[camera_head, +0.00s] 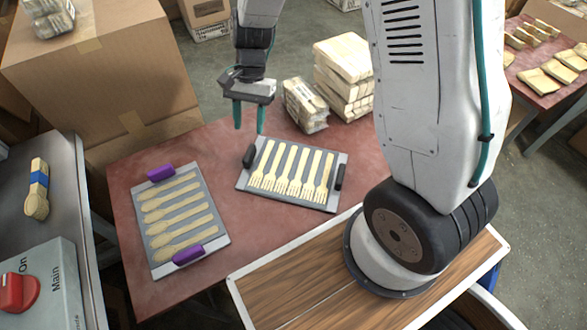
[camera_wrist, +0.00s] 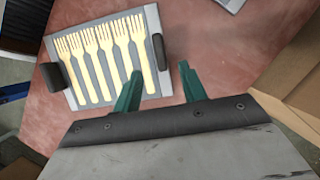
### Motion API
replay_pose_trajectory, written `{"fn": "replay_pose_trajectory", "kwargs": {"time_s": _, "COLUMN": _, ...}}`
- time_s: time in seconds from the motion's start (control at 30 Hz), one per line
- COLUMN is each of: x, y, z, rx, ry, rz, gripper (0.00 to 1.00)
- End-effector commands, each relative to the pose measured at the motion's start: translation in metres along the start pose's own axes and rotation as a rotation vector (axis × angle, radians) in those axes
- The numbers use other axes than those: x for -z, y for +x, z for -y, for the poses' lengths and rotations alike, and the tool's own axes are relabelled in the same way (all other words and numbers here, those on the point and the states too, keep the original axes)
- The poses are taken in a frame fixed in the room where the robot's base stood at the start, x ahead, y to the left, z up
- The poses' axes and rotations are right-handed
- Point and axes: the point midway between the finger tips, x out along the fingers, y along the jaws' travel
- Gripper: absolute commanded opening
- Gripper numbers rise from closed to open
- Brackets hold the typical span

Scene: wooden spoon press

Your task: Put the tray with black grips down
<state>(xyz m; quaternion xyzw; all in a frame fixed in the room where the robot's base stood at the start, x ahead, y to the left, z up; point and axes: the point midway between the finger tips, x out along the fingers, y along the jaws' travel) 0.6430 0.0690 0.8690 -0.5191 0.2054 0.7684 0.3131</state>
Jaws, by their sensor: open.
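The tray with black grips (camera_head: 258,192) lies flat on the red table in the head view, with several wooden forks in its slots. One black grip (camera_head: 249,156) is at its left end and the other (camera_head: 339,176) at its right end. It also shows in the wrist view (camera_wrist: 152,18), at the upper left. My gripper (camera_head: 249,126) is open and empty, above the table just behind the left black grip. In the wrist view its green fingertips (camera_wrist: 160,72) are apart, close to the nearer black grip (camera_wrist: 159,52) but not around it.
A tray with purple grips (camera_head: 215,212) holding several wooden spoons lies left on the red table (camera_head: 125,210). A wrapped bundle (camera_head: 305,105) and stacked wooden pieces (camera_head: 343,75) stand behind the black-gripped tray. A large cardboard box (camera_head: 100,75) stands at the back left.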

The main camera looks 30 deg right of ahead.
Motion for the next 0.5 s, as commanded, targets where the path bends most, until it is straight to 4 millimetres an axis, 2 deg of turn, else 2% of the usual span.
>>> {"fn": "replay_pose_trajectory", "kwargs": {"time_s": 0.37, "x": 0.004, "y": 0.042, "z": 0.001, "rx": -0.005, "ry": 0.020, "rz": 0.009, "gripper": 0.42}}
{"fn": "replay_pose_trajectory", "kwargs": {"time_s": 0.5, "x": 0.004, "y": 0.064, "z": -0.001, "rx": -0.007, "ry": 0.020, "rz": 0.009, "gripper": 0.42}}
